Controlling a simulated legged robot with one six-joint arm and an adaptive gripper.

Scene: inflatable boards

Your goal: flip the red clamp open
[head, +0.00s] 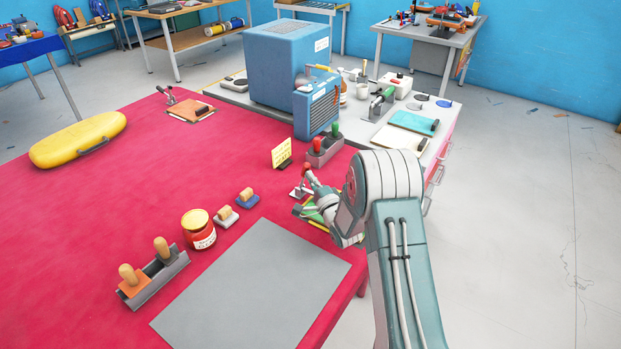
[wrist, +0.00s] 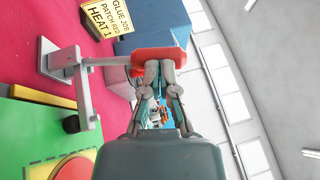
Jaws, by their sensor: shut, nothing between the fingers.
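The red clamp has a pale grey base, a grey bar and a red handle (wrist: 150,54). It stands on the red-covered table, and its base (head: 297,193) shows beside my gripper (head: 311,178) in the head view. In the wrist view its grey lever bar (wrist: 95,61) runs from the base plate to the red handle, and a side arm ends in a black tip (wrist: 72,125). My gripper (wrist: 165,70) is shut and empty. Its fingertips overlap the lower edge of the red handle; I cannot tell if they touch it.
A green board (wrist: 30,130) with yellow and red pieces lies beside the clamp. A yellow sign (head: 282,153) and a rack (head: 325,157) of red and green handles stand behind it. A grey mat (head: 250,290), red jar (head: 199,230) and stamps are nearer.

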